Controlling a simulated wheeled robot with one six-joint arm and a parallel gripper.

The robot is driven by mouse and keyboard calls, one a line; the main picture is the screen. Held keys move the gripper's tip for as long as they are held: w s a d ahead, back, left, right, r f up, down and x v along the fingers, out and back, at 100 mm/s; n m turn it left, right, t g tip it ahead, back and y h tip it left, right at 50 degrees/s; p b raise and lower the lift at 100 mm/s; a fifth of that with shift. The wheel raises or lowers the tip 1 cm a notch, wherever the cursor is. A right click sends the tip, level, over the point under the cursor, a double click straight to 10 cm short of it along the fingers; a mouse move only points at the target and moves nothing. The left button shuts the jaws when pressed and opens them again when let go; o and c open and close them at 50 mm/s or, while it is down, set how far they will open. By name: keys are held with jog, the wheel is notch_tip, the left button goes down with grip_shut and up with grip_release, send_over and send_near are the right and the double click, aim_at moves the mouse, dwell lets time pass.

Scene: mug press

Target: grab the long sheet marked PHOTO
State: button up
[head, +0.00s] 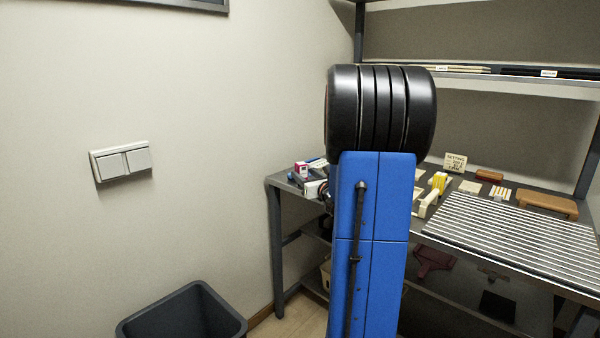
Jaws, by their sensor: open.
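I cannot make out a long sheet marked PHOTO in the head view. Long pale strips (455,69) lie on the upper shelf with a small label, and long dark strips (520,72) lie to their right with another label; both labels are too small to read. My blue arm link and its black joint fill the middle of the view and hide part of the workbench. My gripper cannot be made out.
The workbench (432,231) holds a striped panel (515,235), a brown wooden block (547,203), a small lettered sign (455,162) and small items at its left end. A dark bin (185,318) stands on the floor; a light switch (122,161) is on the left wall.

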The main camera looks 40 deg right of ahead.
jog(key=shift+v, duration=2.25)
jog(key=w+a+r+n+g+y, duration=0.15)
jog(key=a+n+y, duration=0.75)
jog(key=a, duration=1.1)
jog(key=s+a+f+n+g+y, duration=0.25)
jog(key=a+n, duration=0.35)
jog(key=a, duration=0.4)
jog(key=s+a+f+n+g+y, duration=0.1)
jog(key=s+a+n+g, duration=0.25)
jog(key=a+n, duration=0.45)
jog(key=s+a+f+n+g, duration=0.2)
jog(key=s+a+f+n, duration=0.1)
jog(key=s+a, duration=0.4)
jog(key=s+d+f+n+g+h, duration=0.1)
jog(key=s+f+n+h, duration=0.1)
jog(key=s+n, duration=0.4)
jog(key=s+d+f+n+g+h, duration=0.1)
jog(key=s+f+n+g+h, duration=0.1)
jog(key=s+n+h, duration=0.2)
jog(key=s+n, duration=0.3)
jog(key=s, duration=0.3)
jog(key=shift+d+f, duration=0.25)
jog(key=shift+d, duration=0.15)
jog(key=shift+d+n+h, duration=0.3)
jog(key=shift+h, duration=0.15)
jog(key=c, duration=0.5)
